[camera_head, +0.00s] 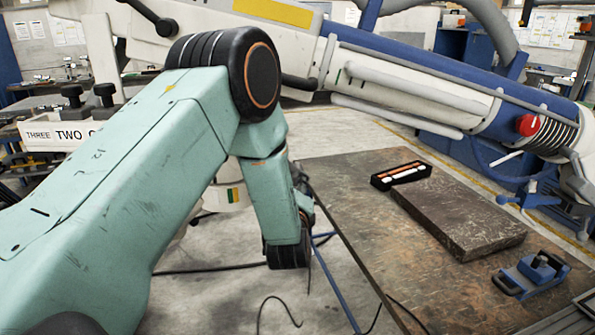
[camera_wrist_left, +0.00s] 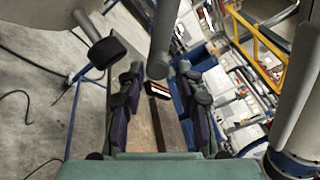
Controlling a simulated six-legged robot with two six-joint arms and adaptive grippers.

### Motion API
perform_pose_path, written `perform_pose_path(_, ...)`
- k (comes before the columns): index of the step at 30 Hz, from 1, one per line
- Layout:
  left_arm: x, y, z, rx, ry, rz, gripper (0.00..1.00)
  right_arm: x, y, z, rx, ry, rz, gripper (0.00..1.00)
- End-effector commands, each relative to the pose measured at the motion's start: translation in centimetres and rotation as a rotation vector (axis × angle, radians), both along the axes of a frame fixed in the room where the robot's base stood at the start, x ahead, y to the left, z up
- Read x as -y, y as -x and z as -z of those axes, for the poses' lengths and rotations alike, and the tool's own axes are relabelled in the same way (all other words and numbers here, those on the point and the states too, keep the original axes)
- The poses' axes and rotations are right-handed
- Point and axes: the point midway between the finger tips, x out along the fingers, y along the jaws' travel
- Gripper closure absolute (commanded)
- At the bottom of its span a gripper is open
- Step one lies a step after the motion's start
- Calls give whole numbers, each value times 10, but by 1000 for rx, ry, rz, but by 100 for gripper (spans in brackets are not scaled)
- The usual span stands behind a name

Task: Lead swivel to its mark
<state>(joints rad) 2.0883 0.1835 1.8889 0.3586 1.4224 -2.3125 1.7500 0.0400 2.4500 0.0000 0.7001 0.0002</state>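A white round part with a green and yellow mark (camera_head: 234,195) shows partly behind my left arm. In the left wrist view my left gripper (camera_wrist_left: 159,78) has its two dark fingers wide apart. A grey rod with a rounded end (camera_wrist_left: 160,40) reaches down between the fingertips; I see no finger pressed on it. In the head view my arm hides most of this gripper. My right gripper is not in view.
A worn workbench (camera_head: 350,190) holds a dark slab (camera_head: 455,215), a black tray with white and orange pieces (camera_head: 400,175) and a blue clamp-like block (camera_head: 532,274). A red knob (camera_head: 528,125) is on the microscope arm. Cables lie on the floor.

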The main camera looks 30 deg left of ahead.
Motion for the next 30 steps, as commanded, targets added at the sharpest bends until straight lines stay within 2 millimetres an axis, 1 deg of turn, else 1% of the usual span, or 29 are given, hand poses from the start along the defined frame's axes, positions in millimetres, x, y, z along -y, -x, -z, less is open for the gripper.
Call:
perform_pose_path(1, -6, -7, -2, 2, 1, -2, 65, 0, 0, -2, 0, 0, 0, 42)
perform_pose_path(6, -19, -31, -1, 2, 1, -2, 65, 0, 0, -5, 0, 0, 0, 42)
perform_pose_path(12, -30, -51, -1, 0, 0, -1, 65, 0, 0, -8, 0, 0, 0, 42)
perform_pose_path(18, -34, -59, 0, 0, 0, 0, 65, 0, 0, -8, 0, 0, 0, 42)
perform_pose_path(26, -35, -59, 0, 0, 0, 0, 65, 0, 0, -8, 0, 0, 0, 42)
perform_pose_path(30, -35, -59, 0, 0, 1, -1, 75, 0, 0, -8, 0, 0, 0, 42)
